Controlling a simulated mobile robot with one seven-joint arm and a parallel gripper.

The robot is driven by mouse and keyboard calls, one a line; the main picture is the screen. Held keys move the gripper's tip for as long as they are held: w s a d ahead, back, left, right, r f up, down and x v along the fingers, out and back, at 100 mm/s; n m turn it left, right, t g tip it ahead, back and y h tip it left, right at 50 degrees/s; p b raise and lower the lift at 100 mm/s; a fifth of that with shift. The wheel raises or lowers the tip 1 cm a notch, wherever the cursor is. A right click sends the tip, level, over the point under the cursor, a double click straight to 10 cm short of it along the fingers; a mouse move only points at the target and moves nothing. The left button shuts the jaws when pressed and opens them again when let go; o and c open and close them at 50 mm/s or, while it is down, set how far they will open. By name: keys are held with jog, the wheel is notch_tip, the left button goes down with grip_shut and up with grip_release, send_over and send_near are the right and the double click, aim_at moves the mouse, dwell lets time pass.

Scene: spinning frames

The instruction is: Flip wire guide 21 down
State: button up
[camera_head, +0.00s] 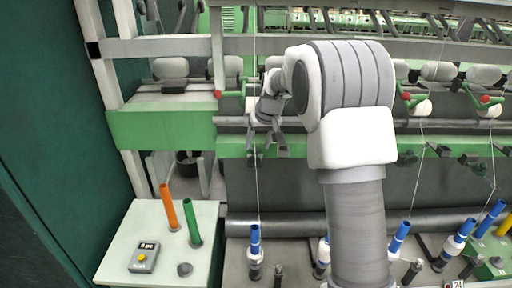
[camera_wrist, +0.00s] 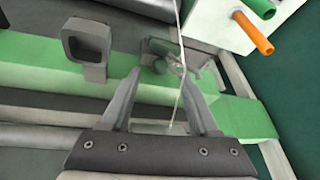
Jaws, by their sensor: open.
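My gripper (camera_head: 268,148) is open at the green rail, left of centre in the head view. In the wrist view its two fingers (camera_wrist: 158,85) stand apart with no object clearly held between them. A small grey and green fitting (camera_wrist: 163,55), which may be wire guide 21, lies just beyond the fingertips. I read no number on it, and its up or down position is unclear. A thin pale thread (camera_wrist: 178,95) runs past it between the fingers. A grey square loop (camera_wrist: 87,45) sits left of the left finger. My arm hides part of the rail in the head view.
A blue bobbin (camera_head: 255,243) stands below the gripper, with the thread rising from it. A pale cabinet (camera_head: 120,240) at lower left carries an orange tube (camera_head: 168,206), a green tube (camera_head: 191,220) and a counter box (camera_head: 144,256). Rollers (camera_head: 172,68) line the machine above the rail.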

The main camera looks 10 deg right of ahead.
jog(key=shift+x, duration=1.6)
grip_shut()
